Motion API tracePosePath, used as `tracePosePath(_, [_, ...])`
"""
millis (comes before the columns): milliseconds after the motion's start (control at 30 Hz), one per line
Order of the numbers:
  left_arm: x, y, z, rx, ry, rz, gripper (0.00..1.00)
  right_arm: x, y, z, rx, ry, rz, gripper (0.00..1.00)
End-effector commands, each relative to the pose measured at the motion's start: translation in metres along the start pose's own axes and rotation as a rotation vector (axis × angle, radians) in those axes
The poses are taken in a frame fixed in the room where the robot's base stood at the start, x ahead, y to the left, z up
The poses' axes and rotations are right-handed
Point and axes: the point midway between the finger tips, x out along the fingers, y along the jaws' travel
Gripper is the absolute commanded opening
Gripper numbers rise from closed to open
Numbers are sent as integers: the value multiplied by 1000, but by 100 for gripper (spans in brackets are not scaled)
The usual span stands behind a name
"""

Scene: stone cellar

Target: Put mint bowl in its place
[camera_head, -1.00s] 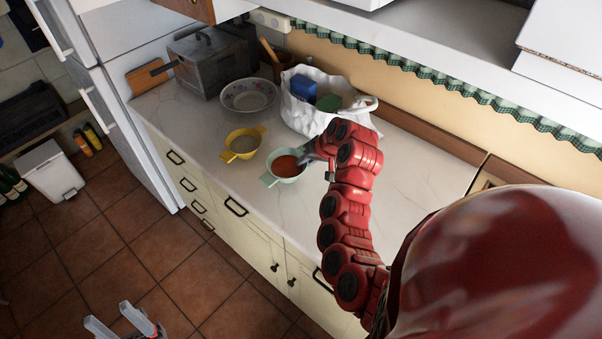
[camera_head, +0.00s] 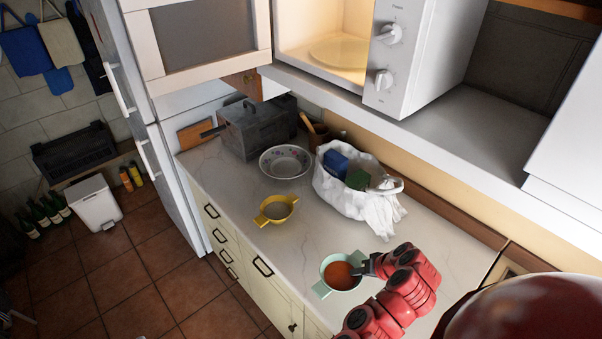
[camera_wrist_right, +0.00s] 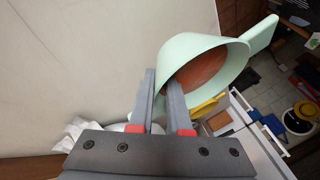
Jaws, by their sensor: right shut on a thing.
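The mint bowl (camera_head: 340,257) has two side handles and orange-red contents. It is in the lower middle of the head view, over the counter. My right gripper (camera_head: 364,266) is shut on its right side. In the right wrist view the mint bowl (camera_wrist_right: 195,48) shows tilted in the picture, with its wall between the fingers of my right gripper (camera_wrist_right: 162,88). Whether its base touches the counter is not clear. A microwave (camera_head: 412,60) stands on the shelf above, its door (camera_head: 200,40) swung open and a round plate (camera_head: 338,53) inside. My left gripper is out of view.
A yellow two-handled bowl (camera_head: 268,219), a patterned bowl (camera_head: 286,162), a white bag (camera_head: 345,197) with boxes and a grey metal box (camera_head: 250,130) stand on the counter (camera_head: 250,260). The counter around the mint bowl is clear. The shelf right of the microwave is empty.

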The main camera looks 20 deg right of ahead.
Motion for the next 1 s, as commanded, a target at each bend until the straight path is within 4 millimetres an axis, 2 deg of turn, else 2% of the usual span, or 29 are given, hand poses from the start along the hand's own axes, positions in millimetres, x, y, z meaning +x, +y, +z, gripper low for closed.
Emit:
tracePosePath(167, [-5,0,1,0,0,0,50,3,-2,-6,-8,1,-4,0])
tracePosePath(267, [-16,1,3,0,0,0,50,12,-11,-21,-26,-7,-11,0])
tracePosePath(367, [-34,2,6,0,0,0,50,22,-26,-48,-54,-16,-21,0])
tracePosePath(500, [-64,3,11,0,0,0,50,35,-62,-91,-116,-47,-42,0])
tracePosePath(667, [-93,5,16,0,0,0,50,44,-107,-122,-191,-90,-66,0])
tracePosePath(833, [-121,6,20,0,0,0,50,51,-153,-137,-264,-129,-96,0])
tracePosePath(1000, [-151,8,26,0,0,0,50,61,-196,-136,-337,-166,-130,0])
